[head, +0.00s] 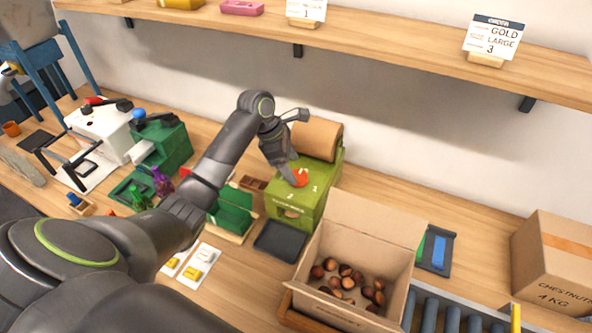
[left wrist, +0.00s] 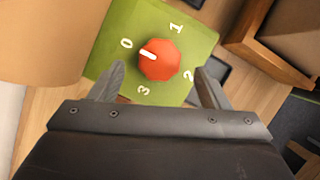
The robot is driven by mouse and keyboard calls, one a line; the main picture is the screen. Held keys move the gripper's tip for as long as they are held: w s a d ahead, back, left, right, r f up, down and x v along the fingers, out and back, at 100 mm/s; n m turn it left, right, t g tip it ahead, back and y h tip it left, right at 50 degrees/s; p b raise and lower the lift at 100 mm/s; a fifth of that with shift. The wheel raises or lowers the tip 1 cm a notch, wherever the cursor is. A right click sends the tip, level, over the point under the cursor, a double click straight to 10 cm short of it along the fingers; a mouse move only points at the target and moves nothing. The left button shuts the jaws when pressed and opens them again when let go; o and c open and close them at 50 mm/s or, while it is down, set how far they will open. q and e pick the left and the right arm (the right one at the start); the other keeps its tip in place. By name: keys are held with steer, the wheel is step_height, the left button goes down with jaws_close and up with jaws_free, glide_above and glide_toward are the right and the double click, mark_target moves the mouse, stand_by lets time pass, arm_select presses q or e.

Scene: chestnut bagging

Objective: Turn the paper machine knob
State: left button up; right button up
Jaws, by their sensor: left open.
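The green paper machine (head: 300,200) stands on the counter with a brown paper roll (head: 316,138) at its back. Its red knob (head: 298,177) is on the top face. In the left wrist view the knob (left wrist: 160,60) has a white pointer mark, which points toward the 0; the digits 0, 1, 2 and 3 surround it. My left gripper (left wrist: 158,85) is open, with one finger on each side of the knob's near edge; whether they touch it I cannot tell. In the head view the left gripper (head: 287,170) is right at the knob. My right gripper is not in view.
An open cardboard box (head: 372,237) with several chestnuts stands right of the machine. A dark tray (head: 280,241) lies in front of it. Green and white machines (head: 165,145) stand to the left. A closed carton (head: 560,262) is at far right. A shelf (head: 400,42) runs above.

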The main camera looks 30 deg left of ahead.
mark_target(298, 175)
arm_select(q)
steer(key=shift+x, duration=1.85)
steer(key=c, duration=1)
steer(key=shift+o, duration=0.2)
steer(key=shift+r+m+p, duration=0.25)
steer(key=shift+m+p, duration=0.25)
steer(key=shift+p, duration=0.5)
steer(key=m+g+p, duration=0.1)
steer(key=m+p, duration=0.1)
steer(key=p, duration=0.1)
steer(key=shift+w+m+g+h, duration=0.1)
steer(key=shift+m+g+h, duration=0.2)
steer(key=shift+m, duration=0.1)
steer(key=shift+w+f+m+g+p, duration=0.1)
steer(key=shift+m+g+p, duration=0.3)
steer(key=shift+m+p, duration=0.6)
steer(key=shift+f+m+g, duration=0.1)
steer(key=shift+m+g, duration=0.4)
steer(key=shift+m, duration=1)
